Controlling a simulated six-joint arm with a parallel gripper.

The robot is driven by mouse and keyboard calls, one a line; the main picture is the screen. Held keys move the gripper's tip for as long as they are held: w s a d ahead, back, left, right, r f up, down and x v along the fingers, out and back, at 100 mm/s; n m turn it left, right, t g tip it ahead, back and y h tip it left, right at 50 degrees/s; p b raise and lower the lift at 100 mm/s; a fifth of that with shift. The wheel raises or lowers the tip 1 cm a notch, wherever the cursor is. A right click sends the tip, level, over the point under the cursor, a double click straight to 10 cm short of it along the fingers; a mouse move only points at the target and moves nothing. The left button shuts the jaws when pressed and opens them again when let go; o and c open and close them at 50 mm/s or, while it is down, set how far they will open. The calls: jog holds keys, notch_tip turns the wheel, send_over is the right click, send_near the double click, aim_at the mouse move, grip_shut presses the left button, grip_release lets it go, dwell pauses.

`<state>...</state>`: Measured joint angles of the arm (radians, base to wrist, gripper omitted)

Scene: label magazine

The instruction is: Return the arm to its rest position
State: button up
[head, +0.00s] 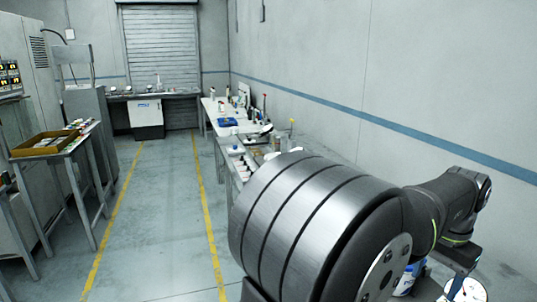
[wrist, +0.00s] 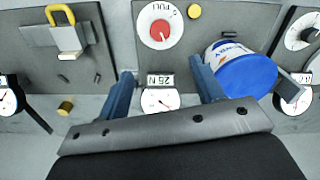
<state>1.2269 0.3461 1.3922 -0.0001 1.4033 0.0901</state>
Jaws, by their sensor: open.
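My gripper (wrist: 162,68) is open in the wrist view, its two blue fingers spread apart with nothing held between them. A round white dial gauge (wrist: 160,101) shows between the fingers, under a small number label. A tub with a blue lid (wrist: 247,76) lies just right of the right finger; I cannot tell whether they touch. In the head view my arm is bent across the lower right, its large grey joint filling the foreground. The fingers are not clear there.
In the wrist view a panel with a red knob (wrist: 159,31), a yellow padlock (wrist: 66,36) and more dials surrounds the gripper. In the head view a long bench (head: 209,106) runs along the right wall. A side table with a tray (head: 42,144) stands left. The floor aisle (head: 160,200) is clear.

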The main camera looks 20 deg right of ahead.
notch_tip(320, 180, down, 17)
jog(key=shift+f, duration=0.1)
jog(key=shift+r+n, duration=0.25)
jog(key=shift+n, duration=0.25)
jog(key=n, duration=0.4)
notch_tip(320, 180, up, 14)
jog(key=m, duration=0.3)
dwell(0.4)
jog(key=shift+r, duration=0.15)
